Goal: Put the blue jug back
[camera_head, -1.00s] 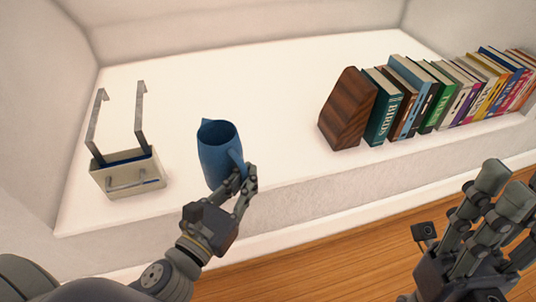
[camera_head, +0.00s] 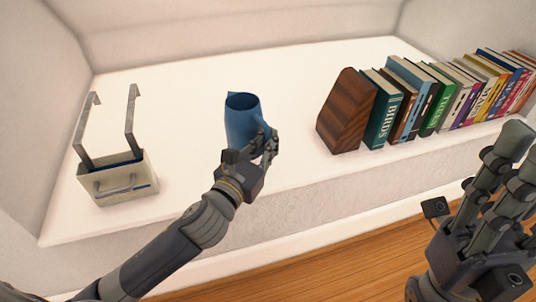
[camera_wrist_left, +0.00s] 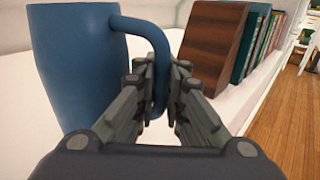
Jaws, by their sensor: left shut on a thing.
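The blue jug (camera_head: 241,120) is upright at the white ledge (camera_head: 190,100), in the middle of the head view. My left gripper (camera_head: 268,145) is shut on its handle, at the right side of the jug. In the left wrist view the jug (camera_wrist_left: 80,65) fills the left side, and its handle (camera_wrist_left: 159,60) runs down between the fingers of my left gripper (camera_wrist_left: 160,100). I cannot tell whether the jug's base touches the ledge. My right gripper (camera_head: 505,185) is at the lower right over the floor, with its fingers apart and nothing between them.
A beige box with grey hooks and a handle (camera_head: 120,187) stands at the ledge's left end. A wooden bookend (camera_head: 345,112) and a row of books (camera_head: 430,95) stand at the right. The ledge behind the jug is clear. Wooden floor (camera_head: 350,255) lies in front.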

